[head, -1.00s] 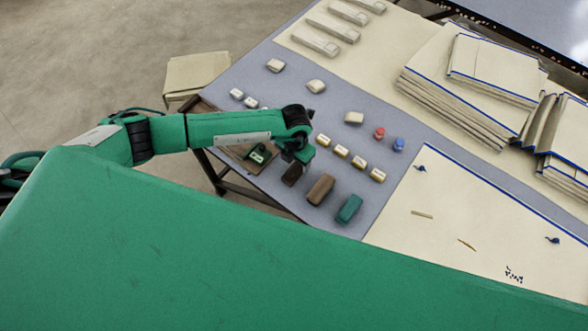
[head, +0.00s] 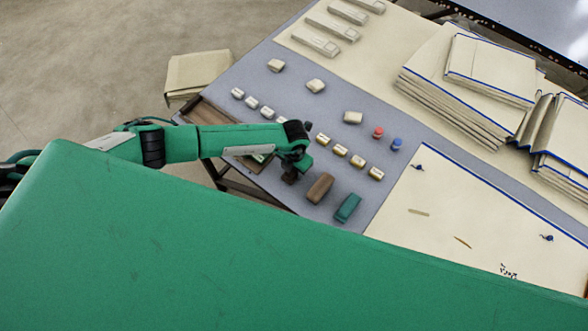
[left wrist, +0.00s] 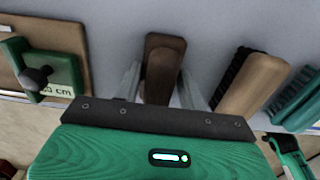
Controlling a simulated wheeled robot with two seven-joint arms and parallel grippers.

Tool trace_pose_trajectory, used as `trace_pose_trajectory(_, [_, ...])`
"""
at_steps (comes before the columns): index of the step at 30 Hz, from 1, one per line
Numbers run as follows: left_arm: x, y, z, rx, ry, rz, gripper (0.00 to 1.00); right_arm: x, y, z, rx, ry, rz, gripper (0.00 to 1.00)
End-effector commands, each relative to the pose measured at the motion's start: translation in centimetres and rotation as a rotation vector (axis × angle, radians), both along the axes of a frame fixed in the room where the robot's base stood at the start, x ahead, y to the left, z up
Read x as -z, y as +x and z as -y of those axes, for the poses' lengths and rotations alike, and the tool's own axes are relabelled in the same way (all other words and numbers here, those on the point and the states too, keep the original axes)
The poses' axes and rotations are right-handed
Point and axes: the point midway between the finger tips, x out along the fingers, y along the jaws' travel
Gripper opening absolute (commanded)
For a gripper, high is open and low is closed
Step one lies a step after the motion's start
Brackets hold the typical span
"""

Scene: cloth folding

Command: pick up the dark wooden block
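The dark wooden block (left wrist: 163,70) stands out in the left wrist view at the upper middle, between the two pale fingers of my left gripper (left wrist: 161,85). The fingers are spread on either side of it, with a narrow gap visible. In the head view my left gripper (head: 291,176) is low over the table's near edge and hides most or all of the dark block. My right gripper is not in view.
A lighter brown block (head: 320,188) and a teal block (head: 347,208) lie just right of the gripper; both have bristles. A wooden tray (left wrist: 40,55) with a green tool is at the left. Small white and gold pieces (head: 340,150) line the grey mat behind.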

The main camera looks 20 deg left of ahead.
Motion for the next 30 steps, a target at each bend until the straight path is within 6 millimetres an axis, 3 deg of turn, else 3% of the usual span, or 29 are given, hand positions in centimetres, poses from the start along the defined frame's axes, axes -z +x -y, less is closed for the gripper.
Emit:
trace_pose_trajectory(11, [-0.2,0.1,0.0,0.000,0.000,0.001,0.14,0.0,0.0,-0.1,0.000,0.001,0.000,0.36])
trace_pose_trajectory(17, [-1.5,0.1,0.0,0.000,-0.002,0.002,0.14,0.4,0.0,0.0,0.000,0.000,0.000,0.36])
trace_pose_trajectory(23, [-5.6,0.2,0.0,0.002,-0.003,0.006,0.14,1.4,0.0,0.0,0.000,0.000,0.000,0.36])
trace_pose_trajectory(30, [-12.5,0.2,0.0,0.002,-0.002,0.007,0.14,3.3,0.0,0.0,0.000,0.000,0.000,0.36])
